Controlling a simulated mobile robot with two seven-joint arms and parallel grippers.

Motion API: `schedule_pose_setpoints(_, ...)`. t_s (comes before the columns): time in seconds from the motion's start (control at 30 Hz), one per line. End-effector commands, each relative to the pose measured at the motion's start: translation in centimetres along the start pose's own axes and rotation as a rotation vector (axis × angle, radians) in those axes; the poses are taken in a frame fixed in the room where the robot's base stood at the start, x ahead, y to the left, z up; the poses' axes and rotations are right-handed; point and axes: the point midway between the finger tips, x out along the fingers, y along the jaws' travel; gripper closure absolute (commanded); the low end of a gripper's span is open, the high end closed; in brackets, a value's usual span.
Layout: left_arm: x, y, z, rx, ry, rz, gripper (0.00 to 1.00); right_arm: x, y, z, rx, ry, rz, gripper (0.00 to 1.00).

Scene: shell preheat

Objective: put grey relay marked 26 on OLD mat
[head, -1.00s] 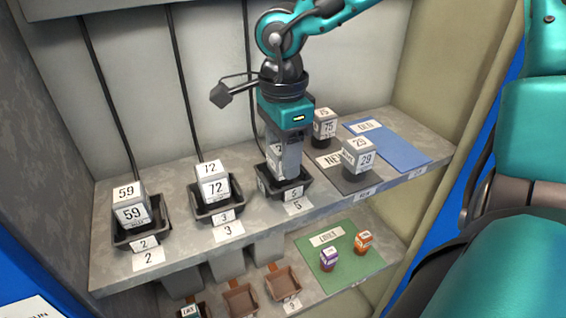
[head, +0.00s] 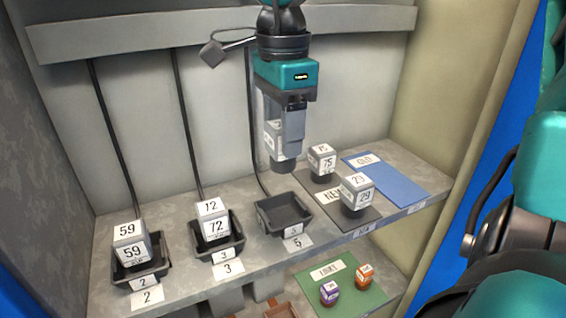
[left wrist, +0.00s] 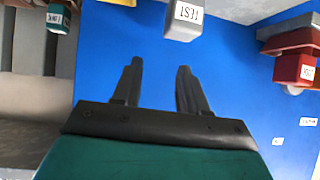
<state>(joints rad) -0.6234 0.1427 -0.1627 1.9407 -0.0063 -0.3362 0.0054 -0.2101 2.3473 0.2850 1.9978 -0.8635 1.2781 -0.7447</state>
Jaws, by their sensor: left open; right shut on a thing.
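My right gripper (head: 290,150) is shut on a grey relay (head: 273,140) with a dark base. It holds the relay upright in the air, above the empty black socket tray marked 5 (head: 283,215). The gripper covers part of the relay's label, and its number cannot be read. The blue OLD mat (head: 395,186) lies bare at the right end of the shelf, to the right of the held relay. My left gripper (left wrist: 158,88) shows in the left wrist view, open and empty over blue floor.
Grey relays 75 (head: 321,161) and 29 (head: 357,192) stand on the dark NEW mat (head: 330,200), between tray 5 and the OLD mat. Relays 59 (head: 130,244) and 72 (head: 214,222) sit in trays at left. A green mat (head: 355,292) with two small relays is below.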

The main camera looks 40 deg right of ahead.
Motion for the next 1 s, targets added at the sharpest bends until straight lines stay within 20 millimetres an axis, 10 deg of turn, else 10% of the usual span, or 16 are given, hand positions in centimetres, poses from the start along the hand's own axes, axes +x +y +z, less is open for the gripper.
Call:
schedule_pose_setpoints(0.5, -0.6, 0.0, -0.6, 0.0, -0.002, 0.0, 0.57, -8.5, 0.0, 0.0, 0.0, 0.002, -0.001, 0.82)
schedule_pose_setpoints(1.0, -0.6, 0.0, -0.5, -0.001, -0.004, 0.001, 0.57, -5.7, -1.5, -4.2, 0.409, 0.004, -0.001, 0.82)
